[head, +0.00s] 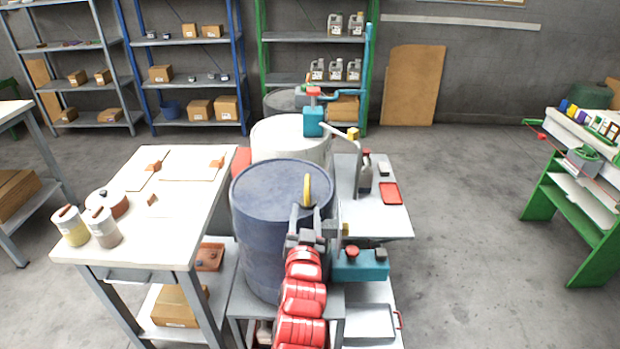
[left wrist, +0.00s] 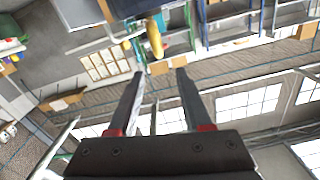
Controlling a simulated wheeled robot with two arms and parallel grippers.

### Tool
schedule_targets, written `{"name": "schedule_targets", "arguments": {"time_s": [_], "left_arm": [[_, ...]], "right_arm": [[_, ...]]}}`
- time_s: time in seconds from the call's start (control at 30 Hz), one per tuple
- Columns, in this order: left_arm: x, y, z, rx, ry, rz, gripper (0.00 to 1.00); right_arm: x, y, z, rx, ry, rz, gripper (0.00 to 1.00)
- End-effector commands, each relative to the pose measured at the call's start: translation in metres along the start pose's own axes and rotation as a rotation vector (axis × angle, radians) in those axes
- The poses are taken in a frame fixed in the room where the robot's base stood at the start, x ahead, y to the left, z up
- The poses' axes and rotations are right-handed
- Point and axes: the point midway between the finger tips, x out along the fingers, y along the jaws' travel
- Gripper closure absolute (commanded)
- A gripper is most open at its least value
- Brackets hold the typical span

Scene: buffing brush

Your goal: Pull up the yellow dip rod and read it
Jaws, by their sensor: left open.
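The yellow dip rod (head: 307,190) shows as a short curved yellow piece at the right side of the blue drum's top (head: 268,182). It also shows in the left wrist view (left wrist: 154,38), just beyond the fingertips and roughly in line with the gap between them. My left gripper (head: 307,208) is open and empty, its fingers pointing at the rod from the near side. It also shows in the left wrist view (left wrist: 160,72). I see no contact with the rod. The rod's lower part is hidden. My right gripper is not in view.
A white drum (head: 290,135) with a teal pump (head: 314,121) stands behind the blue drum. A white table (head: 150,225) with tins is on the left. A grey cart (head: 385,220) with a teal box (head: 361,265) is on the right. Open floor lies further right.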

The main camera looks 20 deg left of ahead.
Motion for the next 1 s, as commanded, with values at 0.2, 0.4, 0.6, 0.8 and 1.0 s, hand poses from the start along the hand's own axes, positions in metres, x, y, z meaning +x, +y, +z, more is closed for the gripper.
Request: {"name": "schedule_targets", "arguments": {"time_s": [0.2,0.4,0.6,0.8,1.0], "left_arm": [[0.048,-0.002,-0.003,0.001,-0.001,-0.002,0.5],[0.086,-0.001,-0.001,0.002,-0.003,-0.001,0.5],[0.117,-0.001,-0.001,0.0,0.001,0.0,0.5],[0.133,0.0,-0.001,-0.001,0.0,0.0,0.5],[0.136,0.0,0.0,0.0,0.001,0.001,0.5]], "right_arm": [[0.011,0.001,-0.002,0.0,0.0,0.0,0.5],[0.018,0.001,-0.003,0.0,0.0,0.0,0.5],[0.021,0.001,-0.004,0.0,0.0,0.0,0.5],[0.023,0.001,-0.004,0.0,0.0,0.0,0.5],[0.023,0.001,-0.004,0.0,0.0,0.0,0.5]]}}
